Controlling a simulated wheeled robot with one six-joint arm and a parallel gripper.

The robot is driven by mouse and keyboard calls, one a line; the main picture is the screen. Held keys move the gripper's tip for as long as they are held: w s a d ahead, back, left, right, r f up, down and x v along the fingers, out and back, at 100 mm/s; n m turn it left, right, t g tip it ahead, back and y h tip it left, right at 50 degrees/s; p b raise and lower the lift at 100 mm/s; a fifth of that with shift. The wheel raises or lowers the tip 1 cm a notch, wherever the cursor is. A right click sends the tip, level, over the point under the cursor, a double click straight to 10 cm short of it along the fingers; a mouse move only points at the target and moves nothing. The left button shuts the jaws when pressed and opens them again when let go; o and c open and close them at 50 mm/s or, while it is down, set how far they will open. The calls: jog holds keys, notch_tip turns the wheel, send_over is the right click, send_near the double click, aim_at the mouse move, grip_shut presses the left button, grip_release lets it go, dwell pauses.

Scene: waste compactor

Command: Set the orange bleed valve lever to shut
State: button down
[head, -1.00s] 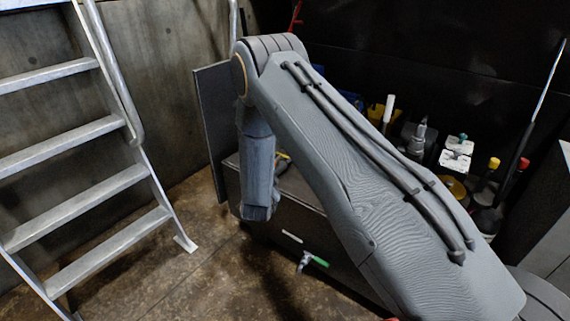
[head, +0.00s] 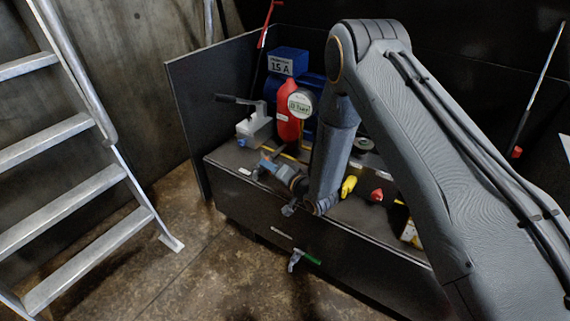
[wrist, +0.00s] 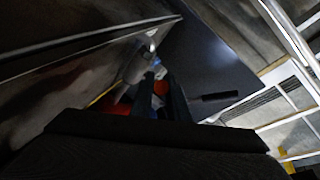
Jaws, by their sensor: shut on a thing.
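In the head view my gripper (head: 268,167) is low over the left part of the dark bench, pointing left, away from my forearm. In the wrist view its two dark fingers (wrist: 160,92) stand close together, with an orange-red piece (wrist: 161,88) showing between them. This piece looks like the bleed valve lever, but its full shape and angle are hidden. The fingers are shut on it. In the head view a thin orange-yellow strip shows just behind the gripper; I cannot tell if it is part of the lever.
A hand pump (head: 254,124), a red bottle (head: 287,122) and a blue box (head: 288,62) stand behind my gripper. A yellow item (head: 348,187) and a red item (head: 377,195) lie right of my forearm. A green-handled valve (head: 306,256) juts from the bench front. A ladder (head: 85,190) stands left.

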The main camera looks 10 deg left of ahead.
jog(key=shift+w+r, duration=0.15)
jog(key=shift+w, duration=0.1)
jog(key=c, duration=2)
grip_release()
jog(key=shift+c, duration=0.2)
jog(key=shift+o, duration=0.2)
jog(key=shift+a, duration=0.15)
jog(key=shift+s+d, duration=0.1)
jog(key=shift+d, duration=0.1)
jog(key=shift+s+d, duration=0.25)
jog(key=shift+d, duration=0.05)
jog(key=v, duration=0.6)
jog(key=shift+s+d+p, duration=0.25)
jog(key=shift+d+p, duration=0.05)
jog(key=shift+r, duration=0.1)
